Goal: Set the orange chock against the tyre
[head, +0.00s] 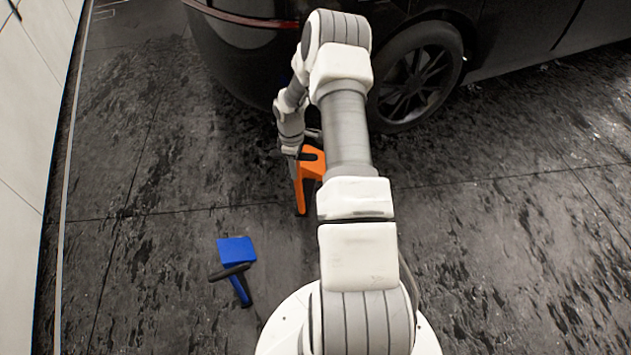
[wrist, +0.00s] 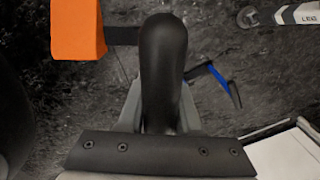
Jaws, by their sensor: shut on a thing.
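The orange chock (head: 310,171) is below and to the left of the car's wheel in the head view, with a visible gap to the tyre (head: 438,102). My gripper (head: 303,152) is shut on the chock at its dark upper part. The chock's orange body (wrist: 77,30) shows at the upper left of the wrist view, joined by a dark bar to a black rounded piece in the middle. The fingertips are largely hidden. I cannot tell whether the chock touches the floor. My arm hides part of the space between chock and tyre.
A blue chock-like piece (head: 236,249) with a black bar lies on the floor at lower left; it also shows in the wrist view (wrist: 217,78). The dark car (head: 235,50) fills the top. A pale wall (head: 25,110) runs along the left. The floor at right is clear.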

